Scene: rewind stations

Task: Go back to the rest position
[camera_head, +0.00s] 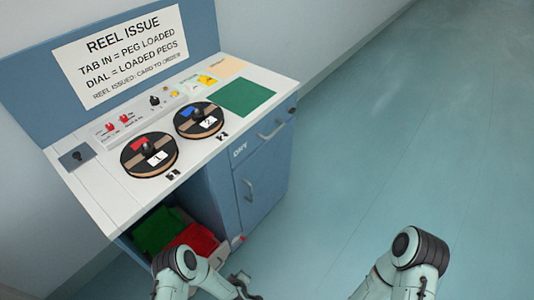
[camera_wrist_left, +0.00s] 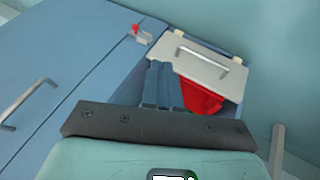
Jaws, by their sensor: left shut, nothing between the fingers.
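My left arm comes in at the bottom of the head view, in front of the blue reel station. Its left gripper (camera_head: 243,285) is low beside the station's open lower bay, partly cut by the frame edge. In the left wrist view the left gripper's fingers (camera_wrist_left: 160,82) are together, shut and empty. A red bin (camera_wrist_left: 203,98) and a grey panel with a handle (camera_wrist_left: 205,70) lie beyond the fingertips. My right arm shows only as a bent part at the lower right of the head view; its gripper is outside the picture.
The station's white top (camera_head: 107,200) holds two black reels, one marked 1 (camera_head: 150,155) and one marked 2 (camera_head: 199,120), and a green mat (camera_head: 247,97). A green bin (camera_head: 158,230) and a red bin (camera_head: 195,240) sit in the lower bay. The floor at right is clear.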

